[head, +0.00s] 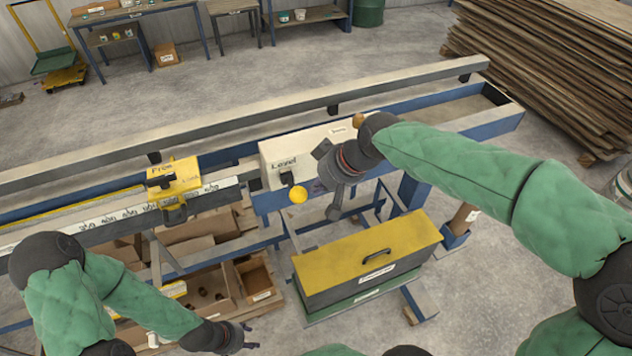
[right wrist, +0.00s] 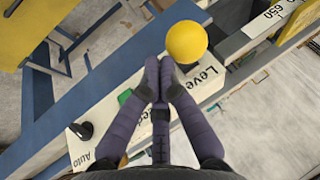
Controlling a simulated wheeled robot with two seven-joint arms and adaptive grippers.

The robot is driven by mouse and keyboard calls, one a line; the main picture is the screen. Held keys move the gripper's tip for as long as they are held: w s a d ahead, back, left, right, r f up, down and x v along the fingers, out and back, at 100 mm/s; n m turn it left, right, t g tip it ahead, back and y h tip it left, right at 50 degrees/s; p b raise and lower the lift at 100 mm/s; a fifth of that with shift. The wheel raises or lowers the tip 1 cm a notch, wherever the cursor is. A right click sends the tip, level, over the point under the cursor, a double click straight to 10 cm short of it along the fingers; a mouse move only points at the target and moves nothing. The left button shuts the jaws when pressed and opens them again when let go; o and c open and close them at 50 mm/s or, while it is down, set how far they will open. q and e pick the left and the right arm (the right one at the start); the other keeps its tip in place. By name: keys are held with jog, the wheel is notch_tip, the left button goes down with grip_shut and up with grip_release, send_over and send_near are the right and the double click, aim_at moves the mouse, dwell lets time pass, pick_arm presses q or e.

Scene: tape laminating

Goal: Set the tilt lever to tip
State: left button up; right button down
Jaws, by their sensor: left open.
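The tilt lever ends in a yellow ball knob (head: 298,194) at the front of a cream control box (head: 310,146), near the word "Level". In the right wrist view the yellow knob (right wrist: 187,42) is large, just beyond and right of my fingertips. Its stem is mostly hidden. My right gripper (head: 334,212) points down in front of the box, right of the knob. In the right wrist view its fingertips (right wrist: 160,66) are together with nothing seen between them; whether they touch the lever I cannot tell. My left gripper (head: 248,338) is open and empty, low in the head view.
The box also carries a dark knob (right wrist: 80,131) by "Auto" and a green button (right wrist: 125,97). A yellow stop block (head: 174,178) sits on the scale rail to the left. A yellow-lidded toolbox (head: 365,252) stands below. Stacked boards (head: 560,60) are at the back right.

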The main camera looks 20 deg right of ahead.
notch_tip(320, 180, down, 8)
jog(key=s+n+t+y+b, duration=0.1)
jog(key=t+b, duration=0.5)
jog(key=b, duration=1.7)
jog(key=shift+s+t+b, duration=0.3)
jog(key=shift+s+t, duration=0.05)
jog(key=shift+t, duration=0.05)
jog(key=shift+r, duration=0.25)
jog(key=shift+r+p, duration=0.6)
jog(key=shift+r, duration=0.1)
